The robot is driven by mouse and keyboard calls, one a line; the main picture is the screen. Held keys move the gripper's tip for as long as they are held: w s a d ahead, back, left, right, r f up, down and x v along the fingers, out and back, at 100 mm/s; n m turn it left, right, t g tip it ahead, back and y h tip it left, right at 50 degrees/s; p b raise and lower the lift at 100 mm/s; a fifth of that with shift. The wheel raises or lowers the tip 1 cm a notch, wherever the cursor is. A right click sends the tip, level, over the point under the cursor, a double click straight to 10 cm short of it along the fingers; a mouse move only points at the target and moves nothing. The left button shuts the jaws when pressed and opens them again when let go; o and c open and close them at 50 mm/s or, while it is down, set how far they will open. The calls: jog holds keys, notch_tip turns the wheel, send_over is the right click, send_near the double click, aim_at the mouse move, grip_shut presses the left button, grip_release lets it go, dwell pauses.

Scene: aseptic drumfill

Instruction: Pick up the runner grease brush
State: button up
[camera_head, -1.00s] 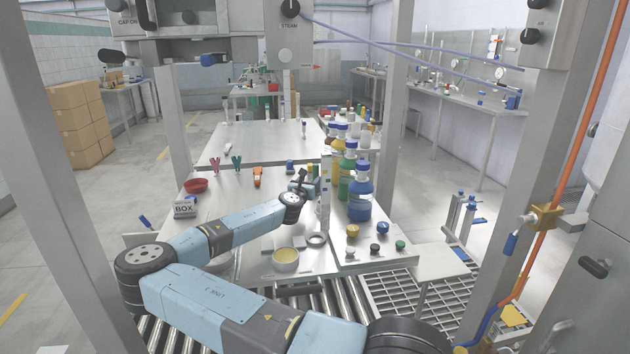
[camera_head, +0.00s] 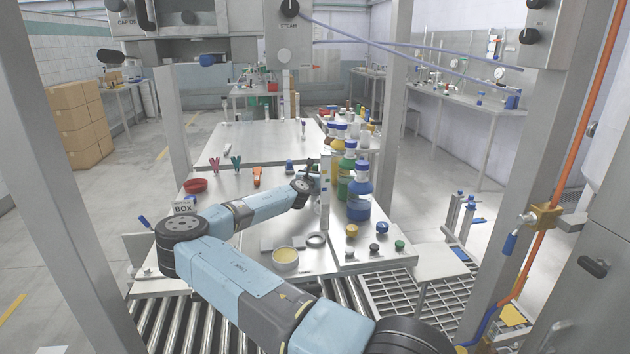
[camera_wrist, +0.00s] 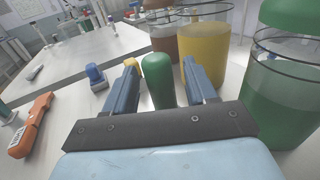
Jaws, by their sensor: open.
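My gripper (camera_wrist: 159,68) is open, its two blue fingers apart on either side of a green, round-topped upright piece (camera_wrist: 157,80). This piece may be the handle of the runner grease brush; its lower end is hidden by the gripper body, and I see no bristles. I cannot tell whether either finger touches it. In the head view, my gripper is over the steel table (camera_head: 235,180), left of the bottles and partly hidden by a tall pale upright piece (camera_head: 325,195). I cannot make out the brush there.
Large bottles, yellow (camera_wrist: 203,50), green (camera_wrist: 285,95) and blue (camera_head: 358,195), stand close on the right. A blue-topped item (camera_wrist: 96,77) and an orange tool (camera_wrist: 35,125) lie left. The table's left middle is fairly clear.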

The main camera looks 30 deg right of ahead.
jog(key=shift+c, duration=0.3)
jog(key=c, duration=0.9)
jog(key=shift+c, duration=0.2)
notch_tip(320, 180, up, 10)
